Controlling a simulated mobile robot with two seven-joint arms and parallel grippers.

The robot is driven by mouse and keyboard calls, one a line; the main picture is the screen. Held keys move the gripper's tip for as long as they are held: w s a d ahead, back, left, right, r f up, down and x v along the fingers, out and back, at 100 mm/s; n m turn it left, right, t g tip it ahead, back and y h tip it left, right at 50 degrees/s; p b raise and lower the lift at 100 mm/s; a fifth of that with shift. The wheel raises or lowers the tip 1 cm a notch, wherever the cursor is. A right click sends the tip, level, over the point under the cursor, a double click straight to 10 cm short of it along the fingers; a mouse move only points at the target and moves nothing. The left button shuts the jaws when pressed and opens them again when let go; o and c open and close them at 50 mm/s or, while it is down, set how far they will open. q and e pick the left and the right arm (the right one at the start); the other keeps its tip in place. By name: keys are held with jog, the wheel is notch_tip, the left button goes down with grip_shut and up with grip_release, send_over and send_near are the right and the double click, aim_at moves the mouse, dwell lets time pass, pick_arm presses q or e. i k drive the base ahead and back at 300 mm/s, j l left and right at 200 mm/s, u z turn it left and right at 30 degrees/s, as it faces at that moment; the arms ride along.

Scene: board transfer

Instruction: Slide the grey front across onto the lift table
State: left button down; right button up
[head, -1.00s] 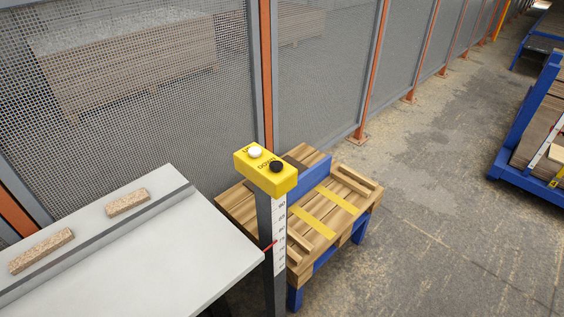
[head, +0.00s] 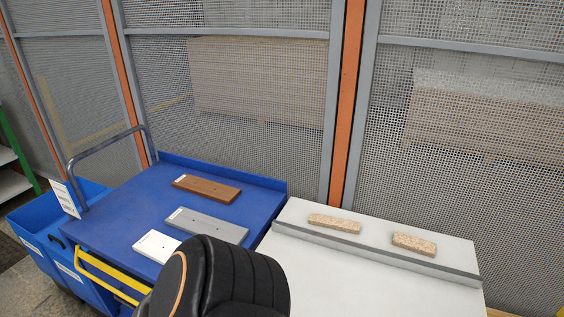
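The grey front (head: 207,228) lies flat on the blue cart top (head: 118,212), between a brown front (head: 207,189) and a white front (head: 157,246). A black padded part of my own arm covers the bottom middle and hides the near corner of the cart. Neither of my grippers is in view.
A white table (head: 349,277) with a grey ledge (head: 376,249) adjoins the cart on the right. Two chipboard strips (head: 334,223) (head: 414,244) lie behind the ledge. A mesh fence (head: 225,100) runs behind. Blue bins (head: 52,252) stand at the left.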

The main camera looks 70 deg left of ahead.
aim_at(189, 221)
jog(key=u, duration=3)
jog(key=j+u, duration=0.15)
jog(key=j, duration=0.4)
